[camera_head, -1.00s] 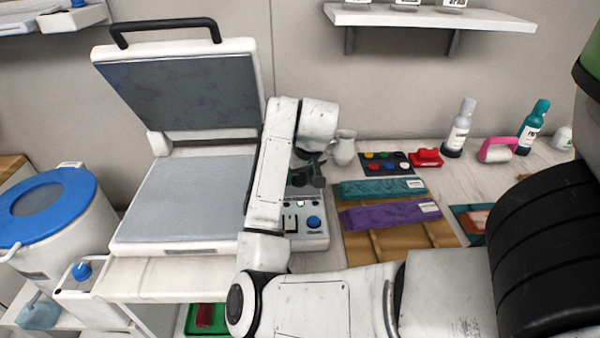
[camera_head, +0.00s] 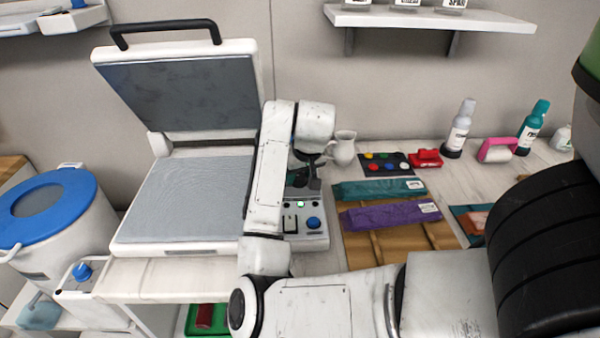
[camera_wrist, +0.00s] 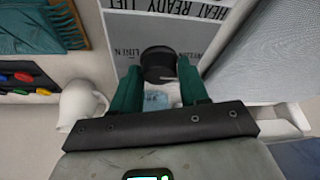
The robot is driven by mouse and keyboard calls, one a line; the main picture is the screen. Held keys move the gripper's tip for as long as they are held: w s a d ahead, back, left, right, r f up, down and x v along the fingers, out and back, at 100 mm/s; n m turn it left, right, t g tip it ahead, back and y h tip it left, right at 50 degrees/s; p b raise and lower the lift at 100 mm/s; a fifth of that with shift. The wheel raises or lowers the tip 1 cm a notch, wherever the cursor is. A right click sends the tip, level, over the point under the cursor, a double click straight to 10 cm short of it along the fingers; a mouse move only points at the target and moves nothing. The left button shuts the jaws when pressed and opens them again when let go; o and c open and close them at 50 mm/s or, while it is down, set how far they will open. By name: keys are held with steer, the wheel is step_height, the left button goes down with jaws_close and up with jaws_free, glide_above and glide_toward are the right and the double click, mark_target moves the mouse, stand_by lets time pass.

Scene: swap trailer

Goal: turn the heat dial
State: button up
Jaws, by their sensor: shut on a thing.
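The heat dial (camera_wrist: 158,62) is a round black knob on the pale control panel (camera_wrist: 128,38), below printed lettering that reads "HEAT READY LIFT". My gripper (camera_wrist: 158,76) has dark green fingers, one on each side of the dial, and is shut on it. In the head view, my gripper (camera_head: 304,182) is low over the back of the control panel (camera_head: 318,238), beside the heat press (camera_head: 180,205). My arm and gripper hide the dial there. A blue button (camera_head: 313,222), a green light and switches show on the front of the panel.
The press lid (camera_head: 185,90) stands open at the left. A white jug (camera_head: 343,148) is close behind my gripper. A teal bundle (camera_head: 380,189) and a purple bundle (camera_head: 390,214) lie to the right. A blue-lidded tub (camera_head: 48,205) is at far left.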

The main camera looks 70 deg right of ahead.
steer(key=m+g, duration=0.1)
steer(key=m, duration=0.2)
steer(key=m+g+h+p, duration=0.1)
steer(key=m, duration=0.1)
steer(key=shift+w+a+m, duration=0.1)
steer(key=shift+w+m, duration=0.1)
steer(key=shift+m, duration=0.2)
steer(key=m+g, duration=0.2)
steer(key=m, duration=0.3)
steer(key=shift+w+p, duration=0.1)
steer(key=shift+p, duration=0.3)
steer(key=o, duration=1)
steer(key=shift+r, duration=0.15)
steer(key=v, duration=1)
steer(key=shift+w+a+r, duration=0.1)
steer(key=shift+a+r, duration=0.05)
steer(key=shift+r, duration=0.1)
